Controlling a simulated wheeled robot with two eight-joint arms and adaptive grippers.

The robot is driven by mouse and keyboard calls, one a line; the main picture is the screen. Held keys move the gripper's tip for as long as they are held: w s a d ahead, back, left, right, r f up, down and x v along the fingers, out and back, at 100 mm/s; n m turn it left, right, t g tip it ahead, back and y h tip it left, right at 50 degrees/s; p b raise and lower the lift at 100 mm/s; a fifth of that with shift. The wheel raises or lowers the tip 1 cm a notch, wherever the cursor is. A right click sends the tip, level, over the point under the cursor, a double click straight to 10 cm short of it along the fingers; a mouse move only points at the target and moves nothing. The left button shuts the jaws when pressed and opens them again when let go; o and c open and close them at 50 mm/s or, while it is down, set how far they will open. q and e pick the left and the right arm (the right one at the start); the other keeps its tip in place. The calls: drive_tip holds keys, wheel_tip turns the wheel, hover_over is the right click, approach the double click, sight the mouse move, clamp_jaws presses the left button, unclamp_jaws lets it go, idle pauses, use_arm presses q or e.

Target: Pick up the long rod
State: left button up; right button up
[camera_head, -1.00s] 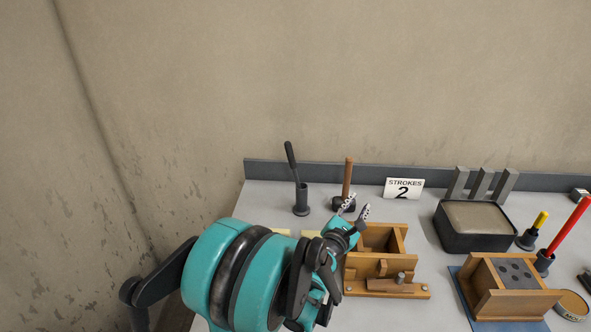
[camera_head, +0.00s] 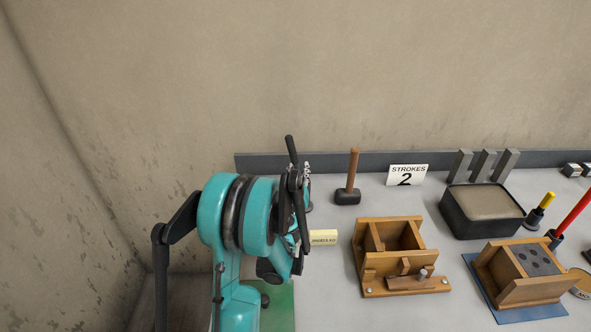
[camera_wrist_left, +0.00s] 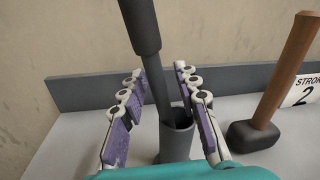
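A dark grey rod with a thicker handle (camera_head: 291,149) stands tilted in a dark cylindrical holder at the back left of the table. In the left wrist view the rod (camera_wrist_left: 140,28) rises between the fingers from the holder (camera_wrist_left: 178,138). My left gripper (camera_wrist_left: 160,78) is open, with one finger on each side of the rod's shaft and gaps showing. In the head view the left gripper (camera_head: 305,172) and its arm hide the shaft and most of the holder. A red rod (camera_head: 573,212) leans in another holder at the right edge. My right gripper is not in view.
A mallet (camera_head: 348,196) stands right of the left gripper, near the "STROKES 2" card (camera_head: 407,175). A wooden mould (camera_head: 370,273), a dark tray (camera_head: 447,219), a second mould (camera_head: 487,275) and a yellow-topped tool (camera_head: 545,200) stand farther right. A low back rail (camera_head: 380,159) edges the table.

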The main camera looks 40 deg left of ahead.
use_arm(q)
drive_tip(key=x, duration=0.2)
drive_tip(key=shift+w+a+f, duration=0.1)
drive_tip(key=shift+w+a, duration=0.15)
drive_tip(key=shift+w, duration=0.1)
clamp_jaws()
